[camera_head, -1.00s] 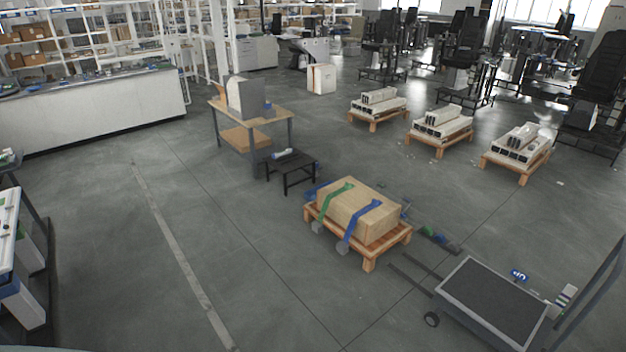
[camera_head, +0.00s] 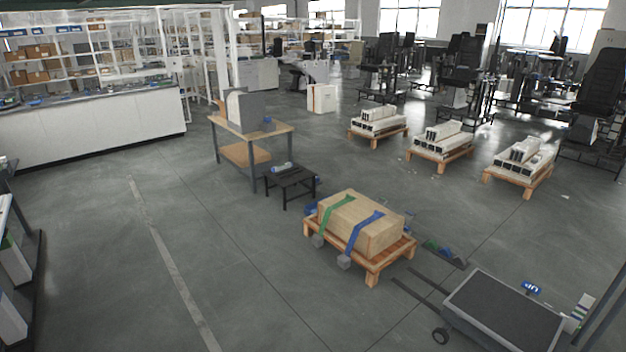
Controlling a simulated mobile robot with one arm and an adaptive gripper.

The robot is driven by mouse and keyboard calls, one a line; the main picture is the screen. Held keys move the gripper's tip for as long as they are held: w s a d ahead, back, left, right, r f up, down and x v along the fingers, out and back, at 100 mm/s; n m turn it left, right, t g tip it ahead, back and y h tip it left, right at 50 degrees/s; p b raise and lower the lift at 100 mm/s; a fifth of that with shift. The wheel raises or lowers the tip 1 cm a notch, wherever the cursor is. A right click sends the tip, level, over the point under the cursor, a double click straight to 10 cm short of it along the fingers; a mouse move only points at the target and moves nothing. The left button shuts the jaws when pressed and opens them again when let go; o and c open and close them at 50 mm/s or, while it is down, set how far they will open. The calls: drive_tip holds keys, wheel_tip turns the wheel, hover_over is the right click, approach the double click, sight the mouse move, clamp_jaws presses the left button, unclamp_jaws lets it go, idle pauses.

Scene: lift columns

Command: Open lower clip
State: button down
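No lower clip can be made out in the head view. A cardboard box (camera_head: 372,234) sits on a wooden pallet (camera_head: 388,262) right of centre. A green strap (camera_head: 337,207) and a blue strap (camera_head: 361,231) run over the box. Grey blocks (camera_head: 345,262) hang or lie at the near ends of the straps; I cannot tell whether they are clips. My gripper is not in view.
A small black table (camera_head: 291,180) and a wooden workbench (camera_head: 275,127) stand behind the pallet. A dark-topped cart (camera_head: 505,308) is at the lower right. Several pallets with white columns (camera_head: 440,140) stand farther back. The floor at left centre is clear.

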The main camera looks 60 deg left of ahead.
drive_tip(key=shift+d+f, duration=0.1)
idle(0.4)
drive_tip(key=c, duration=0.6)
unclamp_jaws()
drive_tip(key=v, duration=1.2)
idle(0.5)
